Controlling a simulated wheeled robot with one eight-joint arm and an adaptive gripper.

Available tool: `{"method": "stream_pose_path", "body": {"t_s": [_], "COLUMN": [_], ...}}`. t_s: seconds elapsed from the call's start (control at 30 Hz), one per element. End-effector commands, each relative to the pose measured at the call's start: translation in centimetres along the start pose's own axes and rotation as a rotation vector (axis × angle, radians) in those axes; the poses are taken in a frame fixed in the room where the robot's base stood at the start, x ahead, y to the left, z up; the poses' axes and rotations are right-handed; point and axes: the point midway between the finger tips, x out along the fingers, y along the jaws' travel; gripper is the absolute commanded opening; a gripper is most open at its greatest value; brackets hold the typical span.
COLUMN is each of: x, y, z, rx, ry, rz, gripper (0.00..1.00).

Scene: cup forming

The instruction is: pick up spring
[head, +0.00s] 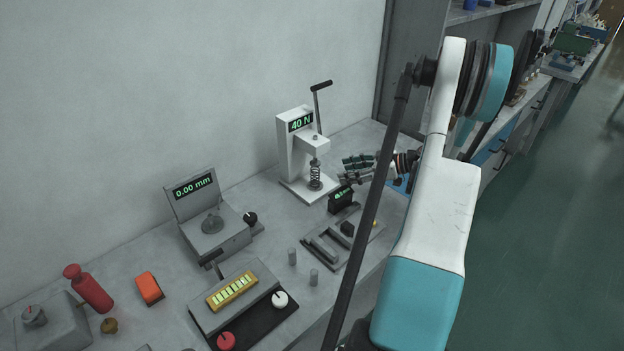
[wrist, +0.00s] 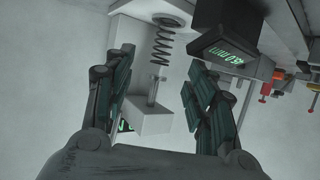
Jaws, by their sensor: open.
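The spring (head: 316,175) is a dark coil standing upright on the base of the white press (head: 293,150), under its head, in the head view. My gripper (head: 343,170) is open, to the right of the spring, with its fingers pointing left toward it. In the wrist view the spring (wrist: 162,46) shows between and beyond the two open fingers of my gripper (wrist: 162,88), apart from them. The wrist picture looks upside down, with the press base at the top. A thin plunger of the press meets the spring's end there.
A small black display block (head: 341,198) stands close below my gripper, also in the wrist view (wrist: 228,50). A grey fixture (head: 330,242) lies in front of it. A 0.00 mm gauge (head: 213,222) stands left. The press has a black lever (head: 317,108). The wall is behind.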

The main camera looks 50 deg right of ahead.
Motion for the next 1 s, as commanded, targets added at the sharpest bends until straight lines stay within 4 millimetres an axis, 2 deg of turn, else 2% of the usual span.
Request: {"method": "stream_pose_path", "body": {"t_s": [0.03,0.1,0.3,0.57,0.9,1.0], "x": [1.3,2.7,5.8,7.2,11.5,11.9], "y": [-0.1,-0.1,-0.1,-0.2,-0.5,-0.5], "z": [0.2,0.2,0.1,-0.1,-0.6,-0.7], "rx": [-0.001,0.0,0.001,0.002,0.001,0.003], "ry": [0.0,-0.001,-0.001,-0.002,-0.002,-0.002], "rz": [-0.005,-0.004,-0.003,-0.002,-0.002,-0.001], "gripper": [0.51,0.51,0.51,0.51,0.51,0.51]}}
